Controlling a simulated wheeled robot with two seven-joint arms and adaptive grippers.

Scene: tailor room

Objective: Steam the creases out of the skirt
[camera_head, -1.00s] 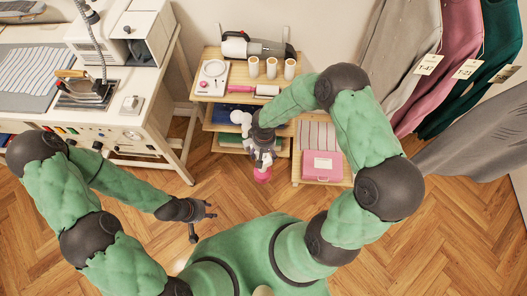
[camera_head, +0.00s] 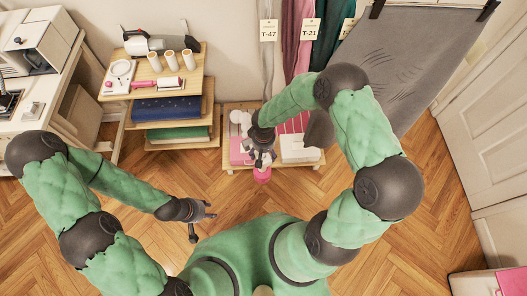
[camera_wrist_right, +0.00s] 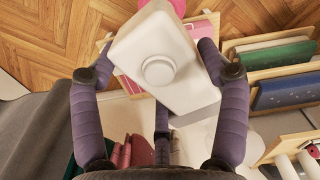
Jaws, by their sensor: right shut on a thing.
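The grey skirt (camera_head: 385,85) hangs from dark clips at the upper right of the head view, with dark crease lines across its middle. Grey cloth (camera_wrist_right: 38,130) also shows at the left of the right wrist view. My right gripper (camera_head: 262,160) is shut on a white and pink handheld steamer (camera_wrist_right: 165,65), to the left of the skirt and apart from it. The steamer's pink end (camera_head: 262,176) points down in the head view. My left gripper (camera_head: 205,212) is empty, with its fingers apart, over the floor.
A low wooden shelf (camera_head: 232,110) with boxes stands beyond my right gripper. Tagged garments (camera_head: 298,35) hang beside the skirt. A door (camera_head: 490,120) is at right. Wooden floor (camera_head: 400,220) is clear before the skirt.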

